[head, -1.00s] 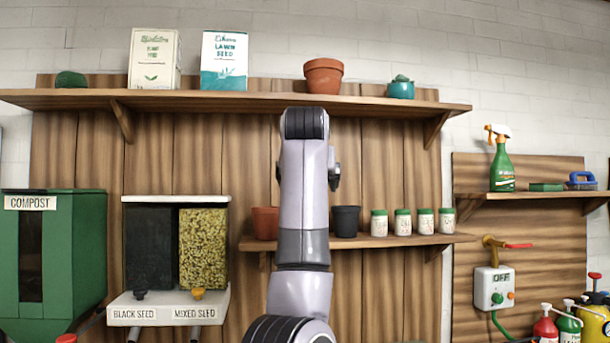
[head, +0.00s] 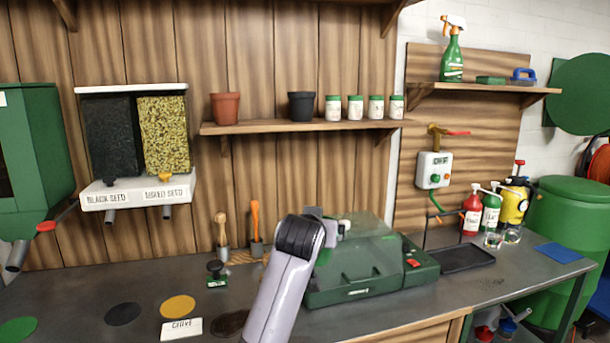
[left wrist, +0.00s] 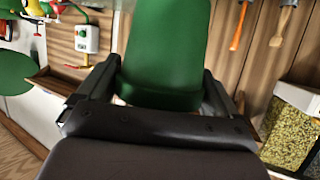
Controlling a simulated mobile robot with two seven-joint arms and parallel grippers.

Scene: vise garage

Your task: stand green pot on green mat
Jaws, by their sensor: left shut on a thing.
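My left gripper (left wrist: 160,88) is shut on the green pot (left wrist: 165,45), which shows large between the two fingers in the left wrist view; its far end is cut off by the top edge. In the head view a grey arm link with a black joint rises from the bottom middle in front of the bench; no fingers and no pot can be made out there. The green mat (head: 17,329) is a flat disc on the bench at the lower left, partly cut off by the picture edge. No right gripper shows.
Beside the green mat lie a black mat (head: 123,314), an orange mat (head: 178,306) and a white label card (head: 181,327). A green lidded box (head: 360,265) stands on the bench behind my arm. A seed dispenser (head: 136,135) and a shelf (head: 300,127) with pots hang above.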

